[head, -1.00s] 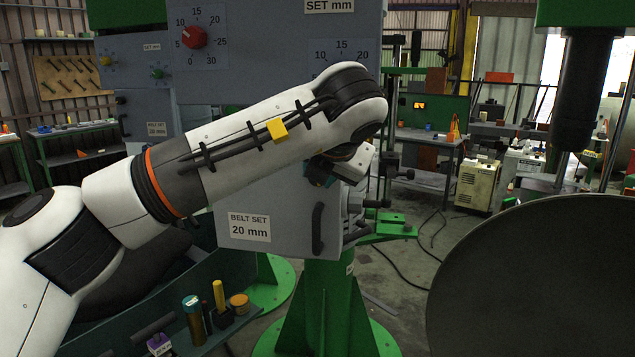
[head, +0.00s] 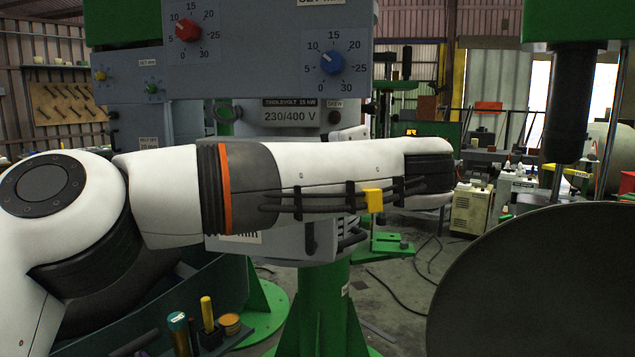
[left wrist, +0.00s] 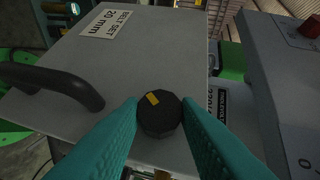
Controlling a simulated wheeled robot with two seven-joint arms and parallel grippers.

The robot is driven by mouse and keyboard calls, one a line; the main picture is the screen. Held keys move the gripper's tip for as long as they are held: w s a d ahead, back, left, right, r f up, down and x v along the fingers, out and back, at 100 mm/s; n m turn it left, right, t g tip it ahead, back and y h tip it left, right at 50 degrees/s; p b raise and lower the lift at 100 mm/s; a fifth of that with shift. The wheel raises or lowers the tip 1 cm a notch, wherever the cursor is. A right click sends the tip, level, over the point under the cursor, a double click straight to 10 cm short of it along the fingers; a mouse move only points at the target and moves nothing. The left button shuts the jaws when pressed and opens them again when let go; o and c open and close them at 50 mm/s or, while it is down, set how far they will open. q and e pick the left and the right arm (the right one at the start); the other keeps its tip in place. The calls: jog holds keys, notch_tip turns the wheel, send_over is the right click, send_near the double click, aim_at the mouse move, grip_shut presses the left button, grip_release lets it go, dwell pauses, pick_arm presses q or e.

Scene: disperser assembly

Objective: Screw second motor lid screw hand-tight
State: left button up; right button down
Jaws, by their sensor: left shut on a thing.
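In the left wrist view a dark, faceted round screw knob (left wrist: 160,114) with a small yellow mark stands at the edge of the grey motor lid (left wrist: 150,50). My left gripper (left wrist: 159,118) has its teal fingers on both sides of this knob and is shut on it. The lid carries a "BELT SET 20 mm" label (left wrist: 106,23) and a black handle (left wrist: 50,82). In the head view my left arm crosses in front of the lid and hides most of it, along with my left gripper and the screw. My right gripper is not in view.
A grey panel with a red knob (head: 187,30) and a blue knob (head: 332,62) stands above my arm. A large dark round disc (head: 540,285) fills the lower right. A teal-capped cylinder (head: 178,335) and a yellow-handled tool (head: 207,313) stand at lower left.

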pick_arm(q)
jog(key=shift+f+m+t+y+b, duration=0.15)
jog(key=shift+m+t+y+b, duration=0.55)
jog(key=shift+m+b, duration=0.25)
jog(key=o, duration=1)
jog(key=shift+d, duration=0.1)
jog(key=shift+c, duration=0.2)
jog(key=shift+s+f, duration=0.1)
jog(key=shift+f, duration=0.05)
